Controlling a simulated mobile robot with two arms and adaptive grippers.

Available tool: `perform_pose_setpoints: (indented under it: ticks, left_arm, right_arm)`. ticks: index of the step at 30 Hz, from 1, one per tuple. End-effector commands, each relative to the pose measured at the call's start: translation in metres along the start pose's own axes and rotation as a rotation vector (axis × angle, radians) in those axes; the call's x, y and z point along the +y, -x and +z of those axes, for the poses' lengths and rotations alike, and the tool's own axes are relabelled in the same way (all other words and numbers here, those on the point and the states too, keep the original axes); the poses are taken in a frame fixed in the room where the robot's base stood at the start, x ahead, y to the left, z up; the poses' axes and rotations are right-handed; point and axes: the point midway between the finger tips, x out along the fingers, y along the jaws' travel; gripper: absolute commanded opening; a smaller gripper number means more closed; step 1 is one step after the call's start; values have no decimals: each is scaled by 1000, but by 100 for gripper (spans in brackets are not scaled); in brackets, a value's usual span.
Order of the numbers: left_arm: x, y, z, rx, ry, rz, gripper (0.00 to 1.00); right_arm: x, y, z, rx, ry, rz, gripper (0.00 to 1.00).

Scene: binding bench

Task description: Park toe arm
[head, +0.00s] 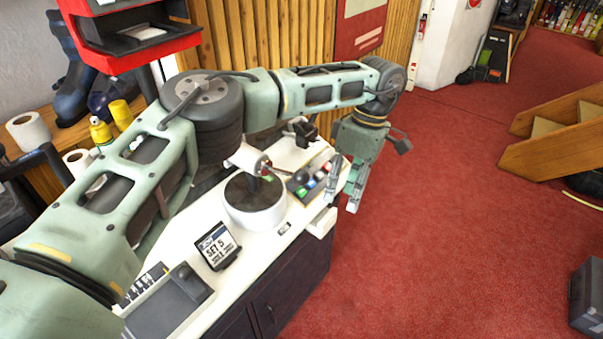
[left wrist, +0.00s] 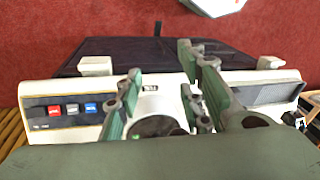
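A white bench unit (head: 300,215) stands on a dark cabinet. On it sits a round white base with a dark top (head: 255,205). A white cylinder with a red end (head: 247,159) stands above this base; I cannot tell whether it is the toe arm. My left gripper (head: 345,185) hangs fingers-down at the bench's right edge, beside the button panel. In the left wrist view its fingers (left wrist: 160,88) are spread apart with nothing seen between them. A dark disc (left wrist: 157,126) shows partly behind them. My right gripper is not in view.
A panel with coloured buttons (head: 310,182) is on the bench top, with a "SET 5" sign (head: 216,246) nearer. White blocks (left wrist: 96,66) and (left wrist: 270,62) stick out at the bench edge. Wooden steps (head: 555,140) stand right; red floor between is clear.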

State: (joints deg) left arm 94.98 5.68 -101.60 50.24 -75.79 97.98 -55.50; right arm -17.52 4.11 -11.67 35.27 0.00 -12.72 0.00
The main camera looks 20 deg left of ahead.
Motion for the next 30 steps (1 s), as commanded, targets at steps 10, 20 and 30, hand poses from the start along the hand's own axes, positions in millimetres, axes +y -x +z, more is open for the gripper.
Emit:
perform_pose_setpoints:
  ticks: [10, 20, 30]
  left_arm:
    - [-11, 59, -84, 314, 4, 28, 36]
    - [-10, 10, -99, 310, 4, 27, 36]
    - [-9, -9, -104, 308, 5, 30, 36]
  right_arm:
    - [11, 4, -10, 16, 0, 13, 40]
    - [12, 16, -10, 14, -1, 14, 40]
    - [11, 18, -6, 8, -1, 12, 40]
